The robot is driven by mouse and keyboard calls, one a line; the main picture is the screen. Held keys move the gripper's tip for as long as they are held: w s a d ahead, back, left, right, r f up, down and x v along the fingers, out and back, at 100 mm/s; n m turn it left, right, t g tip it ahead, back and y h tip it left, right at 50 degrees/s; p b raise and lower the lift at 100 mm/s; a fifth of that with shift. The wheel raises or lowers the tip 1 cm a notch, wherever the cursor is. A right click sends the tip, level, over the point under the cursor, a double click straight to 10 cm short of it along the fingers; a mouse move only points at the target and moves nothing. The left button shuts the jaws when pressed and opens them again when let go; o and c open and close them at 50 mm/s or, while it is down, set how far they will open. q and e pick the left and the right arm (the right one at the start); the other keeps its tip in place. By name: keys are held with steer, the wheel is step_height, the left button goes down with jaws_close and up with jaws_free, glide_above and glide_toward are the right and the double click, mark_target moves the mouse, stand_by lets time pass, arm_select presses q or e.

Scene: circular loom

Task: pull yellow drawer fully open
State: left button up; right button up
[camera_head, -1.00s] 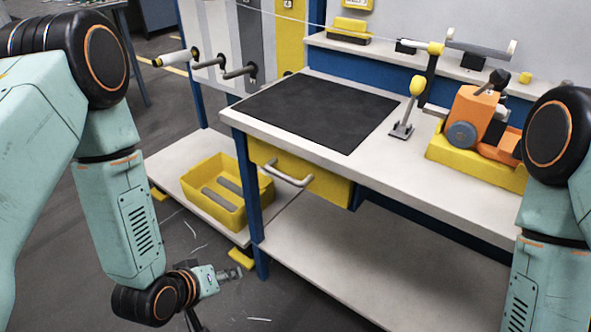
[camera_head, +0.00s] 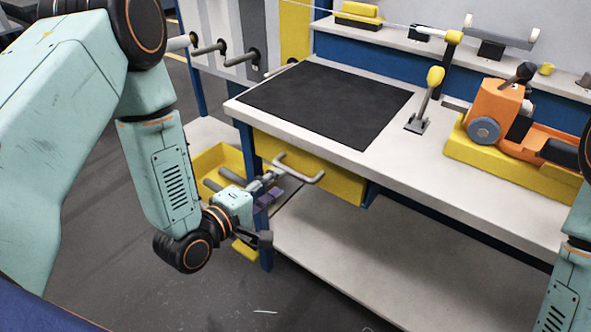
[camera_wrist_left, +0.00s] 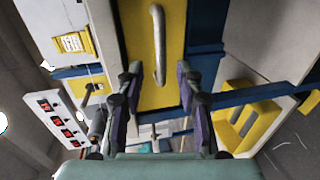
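The yellow drawer (camera_head: 342,187) sits under the front edge of the bench top and looks closed. Its pale bar handle (camera_head: 305,177) sticks out from the front. My left gripper (camera_head: 272,188) is in front of the drawer, close to the handle's left part. In the left wrist view the gripper (camera_wrist_left: 158,78) is open, with its two fingers apart. The handle (camera_wrist_left: 158,38) lies ahead, lined up with the gap between the fingers, against the yellow drawer front (camera_wrist_left: 172,75). I cannot tell whether the fingers touch it. My right gripper is out of view.
The bench top with a black mat (camera_head: 325,105) is above the drawer. A lower shelf (camera_head: 350,250) lies beneath. A yellow bin (camera_head: 208,162) stands left of the blue bench leg (camera_head: 250,150). An orange machine (camera_head: 495,105) and a yellow-knobbed lever (camera_head: 434,78) stand on the bench.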

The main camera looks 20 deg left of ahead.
mark_target(291, 174)
arm_select(q)
steer(key=shift+w+d+f, duration=0.15)
steer(key=shift+w+d, duration=0.1)
steer(key=shift+w, duration=0.25)
steer(key=shift+b+x, duration=0.9)
steer(key=shift+x, duration=2.25)
steer(key=shift+w+a, duration=0.1)
steer(key=shift+c, duration=0.4)
jaws_close()
